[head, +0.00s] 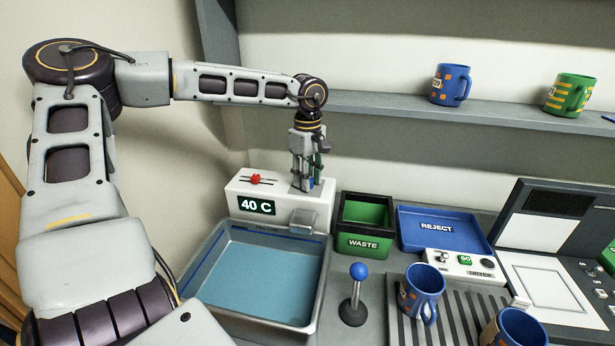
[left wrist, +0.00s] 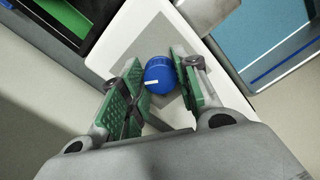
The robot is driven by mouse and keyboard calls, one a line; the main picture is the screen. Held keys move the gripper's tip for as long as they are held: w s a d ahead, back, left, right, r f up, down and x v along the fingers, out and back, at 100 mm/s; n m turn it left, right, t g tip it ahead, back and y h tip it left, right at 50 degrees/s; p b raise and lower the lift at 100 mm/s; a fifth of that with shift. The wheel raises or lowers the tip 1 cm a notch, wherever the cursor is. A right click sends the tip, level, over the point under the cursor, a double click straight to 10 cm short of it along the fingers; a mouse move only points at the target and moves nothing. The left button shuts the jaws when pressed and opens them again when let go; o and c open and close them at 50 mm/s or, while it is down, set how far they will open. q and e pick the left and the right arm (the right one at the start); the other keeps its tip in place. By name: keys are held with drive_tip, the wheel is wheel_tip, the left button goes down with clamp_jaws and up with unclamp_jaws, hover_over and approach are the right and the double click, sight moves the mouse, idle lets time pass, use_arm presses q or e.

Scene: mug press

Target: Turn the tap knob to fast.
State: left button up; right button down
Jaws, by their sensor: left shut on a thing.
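The tap unit (head: 275,209) is a white box behind the water basin, with a "40 C" display on its front and a red slider on top. My left gripper (head: 303,182) points down onto the right part of its top. In the left wrist view, the blue round tap knob (left wrist: 160,74) with a short white mark sits between the green finger pads of my left gripper (left wrist: 165,85), which is shut on it. In the head view the fingers hide most of the knob. I cannot read any speed labels around it. My right gripper is not in view.
The basin (head: 322,290) of blue water lies in front of the tap. A green-lined waste bin (head: 364,245) and a blue reject tray (head: 445,240) stand to its right. A blue-topped lever (head: 356,295) and blue mugs (head: 420,290) are nearer. A shelf (head: 430,108) with mugs runs above.

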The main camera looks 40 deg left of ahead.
use_arm(q)
drive_tip(key=shift+m, duration=1.5)
drive_tip(key=o, duration=1)
drive_tip(key=shift+r, duration=6)
